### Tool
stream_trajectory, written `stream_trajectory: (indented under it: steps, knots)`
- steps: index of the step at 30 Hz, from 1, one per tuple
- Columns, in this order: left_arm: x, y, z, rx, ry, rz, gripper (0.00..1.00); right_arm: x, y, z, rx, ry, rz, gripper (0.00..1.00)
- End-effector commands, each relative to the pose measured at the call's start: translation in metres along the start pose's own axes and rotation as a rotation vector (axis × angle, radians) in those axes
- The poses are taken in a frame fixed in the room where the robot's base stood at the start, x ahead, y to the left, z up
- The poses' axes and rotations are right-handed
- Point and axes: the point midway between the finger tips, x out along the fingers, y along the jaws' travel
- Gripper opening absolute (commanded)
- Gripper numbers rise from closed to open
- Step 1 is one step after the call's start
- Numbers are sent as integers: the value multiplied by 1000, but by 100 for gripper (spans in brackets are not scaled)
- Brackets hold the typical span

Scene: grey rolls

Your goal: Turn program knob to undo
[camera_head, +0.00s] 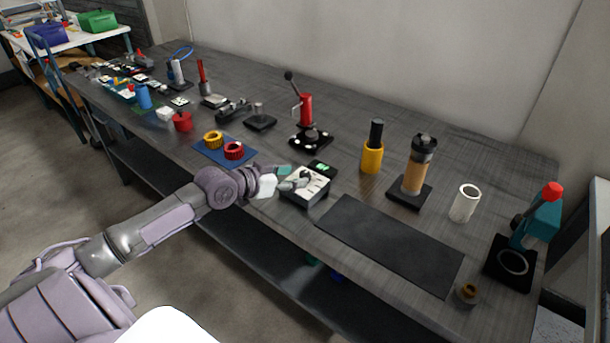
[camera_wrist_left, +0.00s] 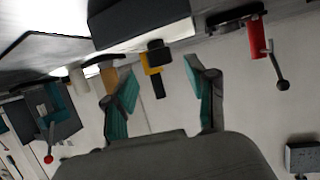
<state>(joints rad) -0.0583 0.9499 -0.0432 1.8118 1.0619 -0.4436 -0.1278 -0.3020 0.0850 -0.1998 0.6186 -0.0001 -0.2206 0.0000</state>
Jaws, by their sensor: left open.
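The box (camera_head: 312,196) with a pale top and dark sides stands near the front edge of the bench. In the left wrist view the box (camera_wrist_left: 140,28) appears upside down at the top, with a short black knob (camera_wrist_left: 159,48) standing out from it. My left gripper (camera_head: 296,182) is at the box's top, and its fingers hide part of it. In the left wrist view the teal-padded fingers (camera_wrist_left: 158,82) are spread apart with nothing between them, and the knob lies beyond the gap. The knob's pointer and markings cannot be read. My right gripper is not in view.
A red lever press (camera_head: 306,110) and a yellow cylinder (camera_head: 372,157) stand behind.

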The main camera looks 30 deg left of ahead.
Motion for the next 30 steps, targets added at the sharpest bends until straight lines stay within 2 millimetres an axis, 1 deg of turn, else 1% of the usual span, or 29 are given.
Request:
stream_trajectory:
  steps: [1,3,6,9,14,21,29,30]
  knots:
    - [10,-1,-1,-5,4,-2,57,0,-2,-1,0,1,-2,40]
    - [21,-1,-2,-4,5,-1,57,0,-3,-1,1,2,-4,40]
    - [34,-1,-1,-4,3,-2,57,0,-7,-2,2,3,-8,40]
    - [44,-1,0,-2,1,-2,57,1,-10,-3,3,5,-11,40]
    - [51,0,0,0,0,0,57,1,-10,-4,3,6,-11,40]
    - [51,0,1,0,-1,-1,57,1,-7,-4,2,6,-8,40]
    - [50,0,1,0,-1,-1,13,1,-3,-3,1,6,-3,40]
    - [50,0,1,0,-1,-1,7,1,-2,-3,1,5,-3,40]
